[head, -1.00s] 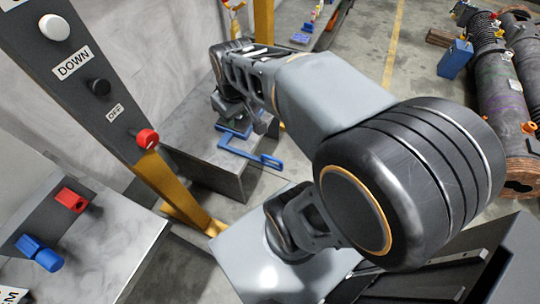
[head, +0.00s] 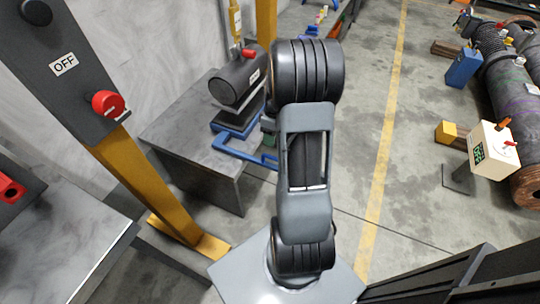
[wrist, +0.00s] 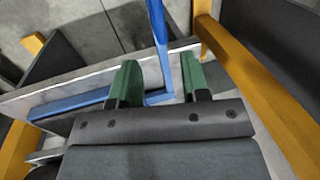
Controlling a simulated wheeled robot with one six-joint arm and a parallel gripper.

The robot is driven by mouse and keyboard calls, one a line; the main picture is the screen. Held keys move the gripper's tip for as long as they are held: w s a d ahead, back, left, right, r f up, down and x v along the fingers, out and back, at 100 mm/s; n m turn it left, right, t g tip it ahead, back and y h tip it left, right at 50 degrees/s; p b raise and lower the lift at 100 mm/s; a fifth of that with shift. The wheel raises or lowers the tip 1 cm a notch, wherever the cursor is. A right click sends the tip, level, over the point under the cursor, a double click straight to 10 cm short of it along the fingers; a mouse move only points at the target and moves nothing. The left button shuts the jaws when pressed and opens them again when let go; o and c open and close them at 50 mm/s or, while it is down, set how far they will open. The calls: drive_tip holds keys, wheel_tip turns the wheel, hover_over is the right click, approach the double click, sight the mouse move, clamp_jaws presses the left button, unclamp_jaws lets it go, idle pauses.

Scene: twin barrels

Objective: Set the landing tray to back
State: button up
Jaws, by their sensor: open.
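The landing tray appears to be the blue piece with a dark flat top (head: 236,122) on the grey bench, under a black cylinder. A blue angular handle bar (head: 237,152) sticks out from it toward my arm. In the wrist view the blue bar (wrist: 158,28) runs down between my fingers and meets a second blue bar (wrist: 70,104) at a corner. My gripper (wrist: 160,62) has green fingers, open, one on each side of the bar. I cannot tell how deep the bar sits between them. In the head view my arm mostly hides the gripper.
The black cylinder (head: 238,77) lies above the tray. A yellow post (head: 148,182) carries a dark panel with a red button (head: 108,103) left of the bench (head: 190,150). A white box (head: 491,150) stands at right near large pipes. The floor between is clear.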

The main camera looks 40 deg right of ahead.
drive_tip(key=f, duration=0.2)
drive_tip(key=a+f+b, duration=0.1)
drive_tip(key=f, duration=0.4)
drive_tip(key=shift+s+a+f+b, duration=0.2)
drive_tip(key=shift+s+f+b, duration=0.15)
drive_tip(key=shift+s, duration=0.05)
clamp_jaws()
